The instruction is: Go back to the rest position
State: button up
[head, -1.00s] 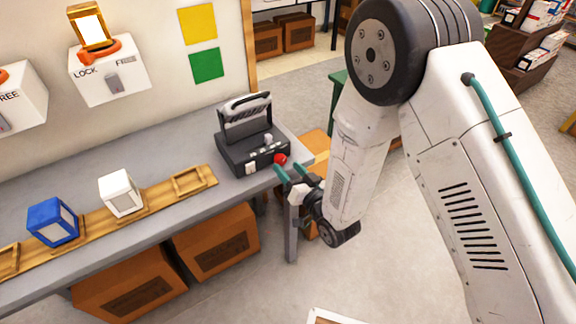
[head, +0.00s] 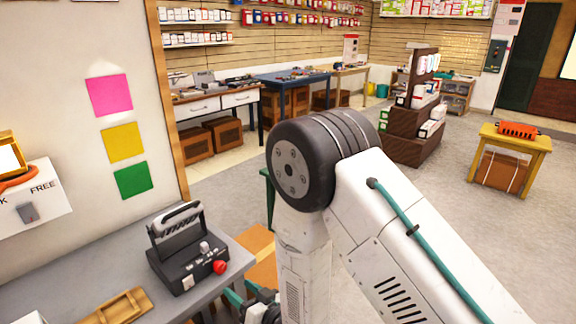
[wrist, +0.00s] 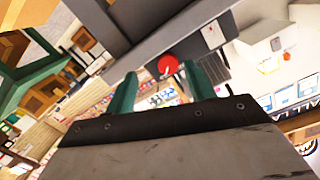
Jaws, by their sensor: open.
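My gripper (head: 240,296) shows at the bottom of the head view, partly cut off by the frame edge, beside the right end of the grey workbench. In the wrist view its two green fingers (wrist: 160,92) stand apart with nothing between them. Beyond them is the red button (wrist: 168,65) of the black control box. The same black control box (head: 190,262), with a handle on top and a red button (head: 220,267), stands on the bench. The fingers look apart from the button. My white arm crosses the right half of the head view.
The grey bench (head: 228,250) holds a wooden tray (head: 118,308). A dark shelf unit (head: 408,135) and a yellow table (head: 515,145) stand farther back. The grey floor between is open.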

notch_tip(320, 180, down, 7)
jog(key=s+d+g+h, duration=0.1)
jog(key=d+g+h, duration=0.1)
jog(key=h, duration=0.1)
jog(key=d+g+h, duration=0.3)
jog(key=d+h, duration=0.2)
jog(key=d, duration=0.2)
jog(key=s+d+r+g+h, duration=0.4)
jog(key=d+r+h, duration=0.1)
jog(key=d+r, duration=0.75)
jog(key=s+d+r+m, duration=0.3)
jog(key=s+d+r, duration=0.6)
jog(key=r, duration=0.3)
jog(key=s+d+r+m, duration=0.3)
jog(key=s+d+r, duration=0.6)
jog(key=r, duration=0.4)
jog(key=shift+d+r, duration=0.25)
jog(key=shift+d, duration=0.55)
